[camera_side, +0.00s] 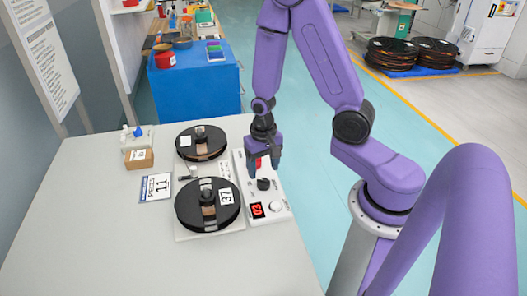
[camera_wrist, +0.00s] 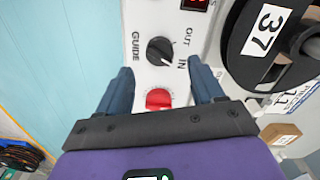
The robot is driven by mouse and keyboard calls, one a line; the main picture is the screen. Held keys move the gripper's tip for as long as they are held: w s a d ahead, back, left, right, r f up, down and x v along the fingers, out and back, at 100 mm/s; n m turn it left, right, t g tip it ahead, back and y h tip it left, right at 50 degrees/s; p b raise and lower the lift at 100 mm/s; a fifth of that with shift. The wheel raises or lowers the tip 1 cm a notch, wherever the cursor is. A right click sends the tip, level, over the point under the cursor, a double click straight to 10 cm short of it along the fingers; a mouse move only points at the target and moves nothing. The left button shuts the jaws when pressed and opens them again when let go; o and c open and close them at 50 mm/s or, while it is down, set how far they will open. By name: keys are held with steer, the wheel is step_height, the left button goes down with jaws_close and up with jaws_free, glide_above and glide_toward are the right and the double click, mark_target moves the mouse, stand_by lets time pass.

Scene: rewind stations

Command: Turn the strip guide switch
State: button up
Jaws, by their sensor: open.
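The strip guide switch is a black knob (camera_wrist: 160,51) labelled GUIDE, OUT and IN in the wrist view. Its pointer appears to aim toward IN. It also shows in the side view as a small black knob (camera_side: 264,184) on the white control panel (camera_side: 282,216). My gripper (camera_side: 262,170) points down above the panel, near the knob. In the wrist view my gripper (camera_wrist: 160,68) is open and empty, its fingers on either side, with the knob ahead between the tip lines. Whether the fingers are level with the knob is unclear.
A red button (camera_wrist: 158,98) lies between the fingers in the wrist view. A red display (camera_side: 257,210) and white knob (camera_side: 276,206) are nearer the front. Reel 37 (camera_side: 208,218) and another reel (camera_side: 201,152) stand left. A small box (camera_side: 139,158) is farther left; the front table is clear.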

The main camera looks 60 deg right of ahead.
mark_target(263, 180)
step_height(263, 180, up, 5)
steer(key=shift+r, duration=0.1)
stand_by(0.4)
steer(key=s+a+r+n, duration=0.4)
steer(key=s+r+n, duration=0.1)
steer(key=s+n, duration=0.3)
steer(key=s+a+r+n, duration=0.4)
steer(key=s+r+n, duration=0.2)
steer(key=s+n, duration=0.3)
steer(key=shift+a+r+n, duration=0.15)
steer(key=shift+a+n, duration=0.2)
steer(key=shift+n, duration=0.35)
